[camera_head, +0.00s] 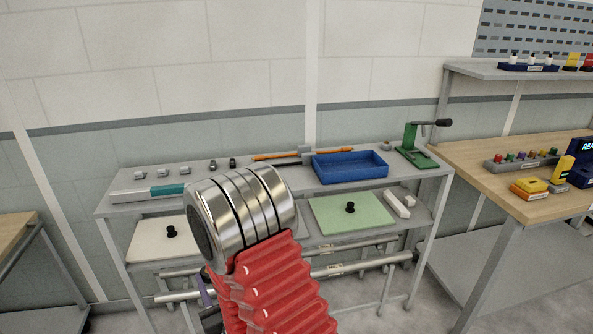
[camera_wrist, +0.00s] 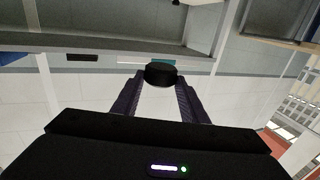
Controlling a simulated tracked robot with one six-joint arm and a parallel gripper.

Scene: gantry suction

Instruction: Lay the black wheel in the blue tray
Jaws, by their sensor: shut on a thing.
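The black wheel (camera_wrist: 161,74) is between the two dark finger tips of my gripper (camera_wrist: 161,80) in the wrist view; the gripper is shut on it. In the head view my own arm hides the wheel, and only a small dark part of the gripper shows low beside the arm. The blue tray (camera_head: 352,181) stands on the right half of the grey bench top in the head view. It is open at the top and its visible inside looks empty. The wheel is apart from it.
The grey bench (camera_head: 280,187) also bears a green hand-crank device (camera_head: 414,155) right of the tray, an orange-and-grey tool (camera_head: 280,156) behind it, and small metal parts at left. Pale and green plates with black knobs lie on the lower shelf. A wooden table (camera_head: 500,190) stands at right.

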